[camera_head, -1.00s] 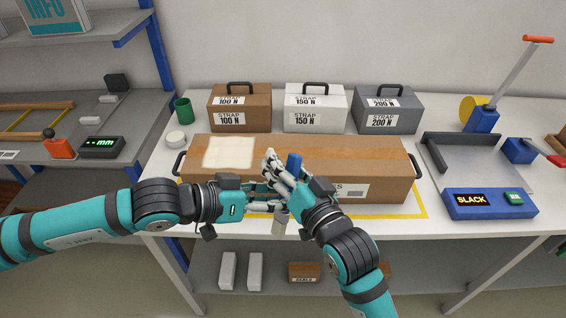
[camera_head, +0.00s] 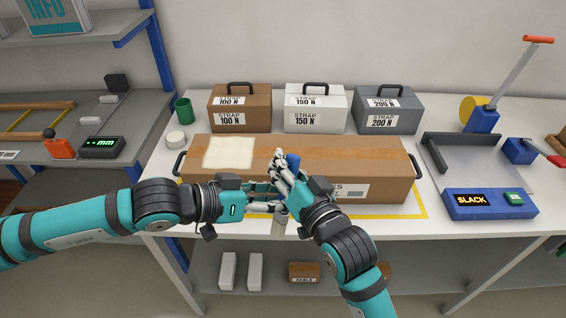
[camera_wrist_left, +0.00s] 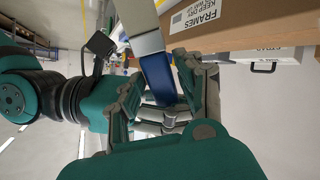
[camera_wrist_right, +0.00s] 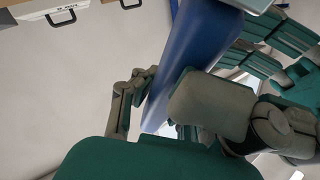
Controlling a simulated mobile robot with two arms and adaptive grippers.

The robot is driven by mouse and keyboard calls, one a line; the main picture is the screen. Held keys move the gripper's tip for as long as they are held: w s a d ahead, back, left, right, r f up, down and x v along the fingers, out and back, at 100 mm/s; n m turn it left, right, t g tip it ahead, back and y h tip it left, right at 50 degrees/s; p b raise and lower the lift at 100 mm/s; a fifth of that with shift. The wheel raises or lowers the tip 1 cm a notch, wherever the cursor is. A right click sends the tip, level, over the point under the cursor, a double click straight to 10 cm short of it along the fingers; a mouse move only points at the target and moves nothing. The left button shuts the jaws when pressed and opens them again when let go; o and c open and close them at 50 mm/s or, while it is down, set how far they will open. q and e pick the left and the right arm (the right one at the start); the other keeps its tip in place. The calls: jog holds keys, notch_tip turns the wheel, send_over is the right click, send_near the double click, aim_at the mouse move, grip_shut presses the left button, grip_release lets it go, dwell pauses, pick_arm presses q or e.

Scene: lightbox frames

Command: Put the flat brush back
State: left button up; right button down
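The flat brush has a blue handle (camera_head: 293,163) pointing up and a pale grey-beige head (camera_head: 279,226) at the lower end, in front of the long brown box. My left gripper (camera_head: 277,205) is shut on the brush low down. In the left wrist view the blue handle (camera_wrist_left: 158,80) passes between its fingers. My right gripper (camera_head: 284,166) is at the upper handle, with its fingers on both sides. In the right wrist view the blue handle (camera_wrist_right: 190,60) lies between the fingers, which appear to touch it. The fingers hide the brush's middle.
The long brown box (camera_head: 360,160) fills the table's front behind my grippers. Strap cases, such as the white one (camera_head: 316,112), stand behind it. A green cup (camera_head: 183,110) and tape roll (camera_head: 176,139) are at the left. A blue-and-grey device (camera_head: 487,205) stands right.

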pick_arm(q)
jog(key=o, duration=0.3)
jog(key=shift+o, duration=0.2)
